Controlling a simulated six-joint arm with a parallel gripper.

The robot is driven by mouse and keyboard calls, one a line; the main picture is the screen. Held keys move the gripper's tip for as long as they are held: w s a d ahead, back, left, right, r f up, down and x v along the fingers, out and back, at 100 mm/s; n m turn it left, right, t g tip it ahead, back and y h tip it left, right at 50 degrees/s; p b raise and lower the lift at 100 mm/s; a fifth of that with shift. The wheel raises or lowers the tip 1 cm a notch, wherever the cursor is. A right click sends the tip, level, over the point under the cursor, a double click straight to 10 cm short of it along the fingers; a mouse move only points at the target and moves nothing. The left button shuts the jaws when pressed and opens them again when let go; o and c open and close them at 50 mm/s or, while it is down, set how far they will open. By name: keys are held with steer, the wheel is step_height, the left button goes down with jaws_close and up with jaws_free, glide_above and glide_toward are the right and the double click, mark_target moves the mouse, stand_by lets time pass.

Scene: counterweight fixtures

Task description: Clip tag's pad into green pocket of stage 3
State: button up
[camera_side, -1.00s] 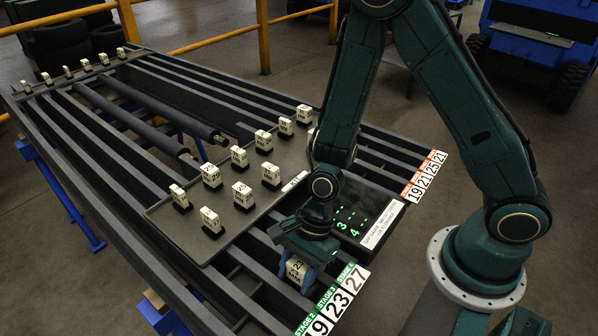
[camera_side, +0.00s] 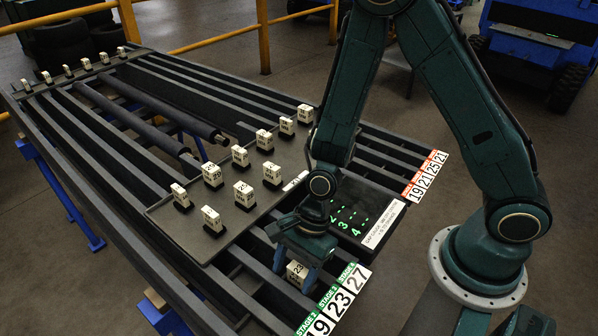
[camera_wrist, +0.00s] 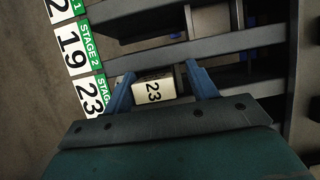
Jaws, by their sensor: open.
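The white tag marked 23 (camera_side: 297,272) stands low in the slot between dark rails, in line with the stage 3 label (camera_side: 341,300), which reads 23 under a green band. My gripper (camera_side: 296,268) is over the tag, its blue fingers open on either side. In the wrist view the tag (camera_wrist: 153,90) lies between the spread fingers (camera_wrist: 160,82), with a visible gap at the right finger and little or none at the left. The tag's pad and the green pocket are hidden, so I cannot tell how the pad is seated.
Several numbered white tags on black bases stand on the dark tray (camera_side: 190,240) to the left. A dark box with green digits (camera_side: 352,220) is close to my wrist on the right. Red-banded labels (camera_side: 427,176) mark the far right rail ends.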

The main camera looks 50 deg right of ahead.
steer(key=r, duration=0.8)
steer(key=shift+s, duration=0.4)
steer(key=shift+w+r, duration=0.3)
steer(key=w+d+r, duration=0.2)
steer(key=w, duration=0.4)
steer(key=w+d+r, duration=0.2)
steer(key=w+r, duration=0.1)
steer(key=w, duration=0.3)
steer(key=w+d+r, duration=0.4)
steer(key=w+d, duration=0.3)
steer(key=d, duration=0.3)
steer(key=shift+w+d+r, duration=0.25)
steer(key=shift+w+r, duration=0.1)
steer(key=shift+r, duration=0.05)
